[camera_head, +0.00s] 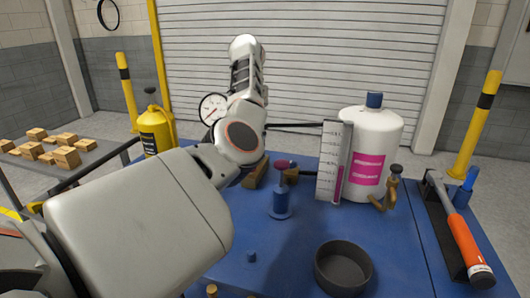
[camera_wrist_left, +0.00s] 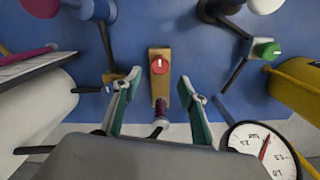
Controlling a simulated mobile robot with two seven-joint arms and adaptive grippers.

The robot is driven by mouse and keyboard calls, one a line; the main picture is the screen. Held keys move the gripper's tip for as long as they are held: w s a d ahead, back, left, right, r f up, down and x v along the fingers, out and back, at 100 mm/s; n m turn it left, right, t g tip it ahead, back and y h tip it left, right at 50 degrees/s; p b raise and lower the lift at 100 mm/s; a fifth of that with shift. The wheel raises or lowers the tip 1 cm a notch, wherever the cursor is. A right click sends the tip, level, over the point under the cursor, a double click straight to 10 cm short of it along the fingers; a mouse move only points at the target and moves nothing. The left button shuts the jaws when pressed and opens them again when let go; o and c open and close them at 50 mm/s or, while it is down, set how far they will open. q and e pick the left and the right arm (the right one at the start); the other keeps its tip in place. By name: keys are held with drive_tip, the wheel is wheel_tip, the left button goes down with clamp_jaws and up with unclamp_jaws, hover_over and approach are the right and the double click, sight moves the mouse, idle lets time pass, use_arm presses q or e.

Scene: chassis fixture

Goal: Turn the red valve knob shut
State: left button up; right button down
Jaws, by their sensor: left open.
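A dark red knob (camera_head: 282,164) sits on a stem above a blue post (camera_head: 282,202) on the blue table. In the left wrist view, a dark red knob (camera_wrist_left: 40,6), likely the same one, is cut by the top edge. My left gripper (camera_wrist_left: 159,79) is open and empty. Its two teal-padded fingers flank a brown block (camera_wrist_left: 158,88) carrying a round red cap with a white mark (camera_wrist_left: 159,64). I cannot tell whether they touch the block. In the head view my own arm hides this gripper. My right gripper is not in view.
A white tank (camera_head: 372,135) and upright scale (camera_head: 328,178) stand right of the knob. A dark bowl (camera_head: 342,270) is at the front, an orange-handled hammer (camera_head: 465,245) at right. A gauge (camera_wrist_left: 263,150) and green knob (camera_wrist_left: 266,50) show at right in the wrist view.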

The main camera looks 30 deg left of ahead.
use_arm(q)
drive_tip(key=shift+w, duration=0.3)
drive_tip(key=shift+f, duration=0.1)
drive_tip(key=shift+s+f+b, duration=0.1)
drive_tip(key=shift+f+b, duration=0.35)
drive_tip(key=shift+f, duration=3.15)
drive_tip(key=c, duration=1.1)
